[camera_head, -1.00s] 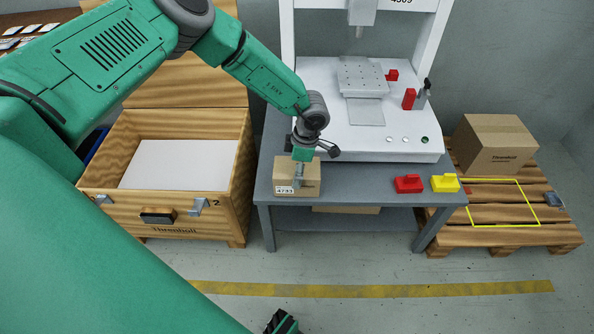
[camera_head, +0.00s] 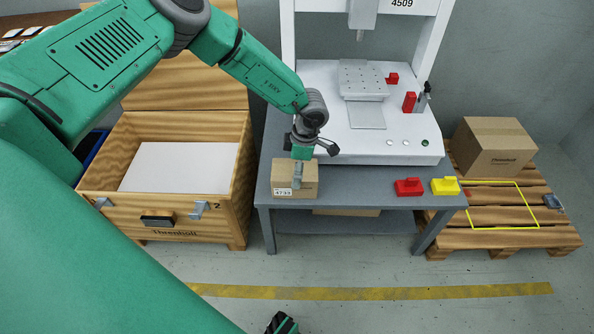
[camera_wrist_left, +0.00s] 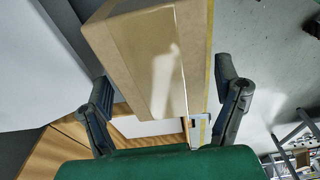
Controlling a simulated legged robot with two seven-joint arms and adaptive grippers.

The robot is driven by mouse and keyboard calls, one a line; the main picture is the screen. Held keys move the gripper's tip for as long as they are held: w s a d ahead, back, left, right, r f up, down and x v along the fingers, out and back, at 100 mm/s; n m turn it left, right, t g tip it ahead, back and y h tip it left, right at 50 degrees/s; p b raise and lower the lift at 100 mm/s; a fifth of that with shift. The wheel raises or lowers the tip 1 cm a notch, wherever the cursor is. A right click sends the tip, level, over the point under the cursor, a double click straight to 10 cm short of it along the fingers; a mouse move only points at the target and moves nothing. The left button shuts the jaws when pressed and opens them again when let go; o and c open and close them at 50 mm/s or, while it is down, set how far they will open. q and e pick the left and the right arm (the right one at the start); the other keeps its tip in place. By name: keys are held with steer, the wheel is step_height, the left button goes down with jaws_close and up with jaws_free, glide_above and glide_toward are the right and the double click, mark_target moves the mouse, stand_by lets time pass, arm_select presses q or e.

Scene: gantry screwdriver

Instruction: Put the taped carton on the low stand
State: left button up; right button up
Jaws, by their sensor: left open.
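A small brown carton (camera_head: 306,187) with a white label reading 4733 sits at the left front of the grey bench (camera_head: 350,190). In the left wrist view, a brown carton with a paler strip along it (camera_wrist_left: 150,60) lies ahead of the jaws. My left gripper (camera_head: 301,170) is at the small carton's top, in front of part of it. In the left wrist view my left gripper (camera_wrist_left: 168,100) is open, with its fingers apart on either side of the carton; contact cannot be told. I cannot tell which surface is the low stand. My right gripper is not identifiable.
A press with a white base (camera_head: 315,95) stands on the bench. Red (camera_head: 408,188) and yellow (camera_head: 445,186) blocks lie at its front right. An open wooden crate (camera_head: 240,200) stands left. A larger carton (camera_head: 495,147) sits on a pallet (camera_head: 480,197) beside a yellow outline.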

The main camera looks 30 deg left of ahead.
arm_select(q)
step_height(320, 180, up, 11)
steer(key=d+p, duration=0.2)
steer(key=p, duration=0.1)
steer(key=s+d+f+m+t+y, duration=0.15)
steer(key=s+f+m+t, duration=0.25)
steer(key=s+f+m, duration=0.65)
steer(key=s+r+m+g+h, duration=0.2)
steer(key=s+m, duration=1.2)
steer(key=s, duration=0.7)
steer(key=shift+r+h, duration=0.55)
steer(key=shift+s+r, duration=0.1)
